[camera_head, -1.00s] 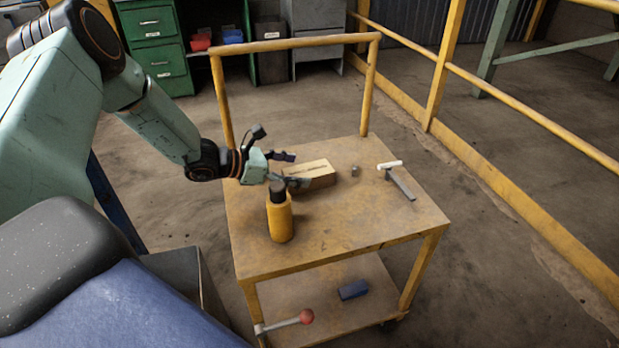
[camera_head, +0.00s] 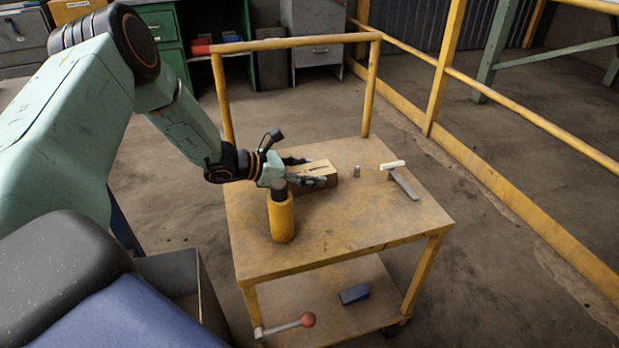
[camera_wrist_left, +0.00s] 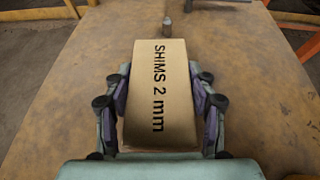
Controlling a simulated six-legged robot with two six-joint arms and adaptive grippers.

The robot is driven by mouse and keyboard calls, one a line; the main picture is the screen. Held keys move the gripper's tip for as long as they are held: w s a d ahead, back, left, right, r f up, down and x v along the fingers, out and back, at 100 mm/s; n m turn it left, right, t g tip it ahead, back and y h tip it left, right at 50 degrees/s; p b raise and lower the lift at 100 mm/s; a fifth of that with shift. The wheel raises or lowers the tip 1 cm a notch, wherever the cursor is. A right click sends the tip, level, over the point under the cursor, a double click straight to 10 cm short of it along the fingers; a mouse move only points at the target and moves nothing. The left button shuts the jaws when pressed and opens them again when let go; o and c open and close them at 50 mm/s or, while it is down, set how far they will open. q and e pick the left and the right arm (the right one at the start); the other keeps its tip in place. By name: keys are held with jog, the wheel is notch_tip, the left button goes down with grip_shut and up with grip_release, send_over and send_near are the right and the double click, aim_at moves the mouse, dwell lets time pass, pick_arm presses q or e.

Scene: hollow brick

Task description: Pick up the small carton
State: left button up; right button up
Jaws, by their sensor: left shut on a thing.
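The small carton (camera_head: 316,168) is a tan box on the top of the yellow cart (camera_head: 345,221). In the left wrist view the carton (camera_wrist_left: 161,88) lies between the two fingers, its top marked "SHIMS 2 mm". My left gripper (camera_head: 308,171) reaches in from the left and is shut on the carton; its fingers (camera_wrist_left: 161,110) touch both long sides. The carton appears to rest on the cart top. Its lower sides are partly hidden by the fingers. My right gripper is not in view.
A yellow bottle with a dark cap (camera_head: 281,217) stands close in front of the left gripper. A yellow rail (camera_head: 296,43) rises behind. The front right of the cart top is clear.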

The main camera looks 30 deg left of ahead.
pick_arm(q)
jog(key=shift+r, duration=0.1)
jog(key=c, duration=0.8)
